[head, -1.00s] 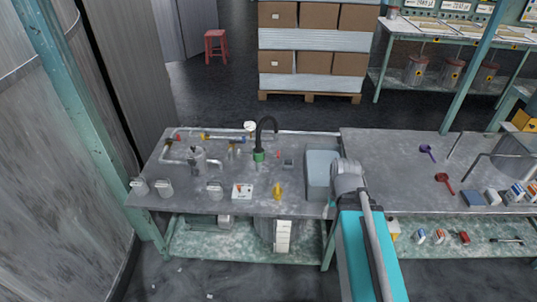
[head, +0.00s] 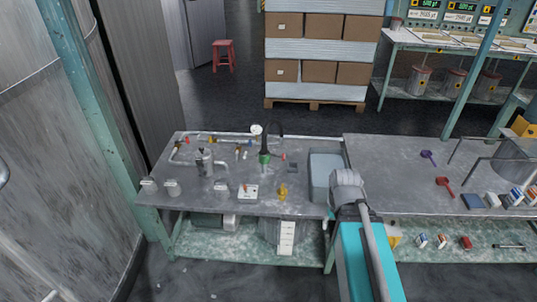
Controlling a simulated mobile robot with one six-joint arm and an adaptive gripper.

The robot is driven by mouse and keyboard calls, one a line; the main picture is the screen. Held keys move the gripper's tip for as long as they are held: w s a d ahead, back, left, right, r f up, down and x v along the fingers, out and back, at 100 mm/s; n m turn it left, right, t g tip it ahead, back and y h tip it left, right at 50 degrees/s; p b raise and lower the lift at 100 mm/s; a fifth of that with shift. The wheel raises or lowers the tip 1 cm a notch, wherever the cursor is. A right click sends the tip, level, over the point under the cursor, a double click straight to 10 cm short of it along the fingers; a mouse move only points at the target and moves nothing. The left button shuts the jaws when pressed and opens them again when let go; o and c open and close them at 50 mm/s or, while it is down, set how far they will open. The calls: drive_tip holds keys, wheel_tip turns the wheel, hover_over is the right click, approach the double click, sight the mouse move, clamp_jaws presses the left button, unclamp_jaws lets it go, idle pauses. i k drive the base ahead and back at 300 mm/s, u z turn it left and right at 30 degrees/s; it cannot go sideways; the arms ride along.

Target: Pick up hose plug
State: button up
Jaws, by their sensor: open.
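I cannot surely tell which piece is the hose plug. A black curved hose on a green base (head: 265,158) stands upright near the back of the left grey workbench. A small yellow piece (head: 283,193) stands near that bench's front edge. My gripper (head: 331,212) shows only as a small dark shape left of my grey arm joint, by the bench's front edge. It is open, and nothing is seen in it. It is right of the yellow piece and apart from it. My arm hides part of the bench front.
A white switch box (head: 248,192), a metal pump-like piece (head: 204,162) and thin pipes crowd the bench's left. Purple (head: 429,156) and red (head: 444,184) scoops lie on the right bench. Bare tabletop lies between them and the bin.

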sight(264, 152)
drive_tip(key=u, duration=0.1)
drive_tip(key=i, duration=0.95)
drive_tip(key=z, duration=0.05)
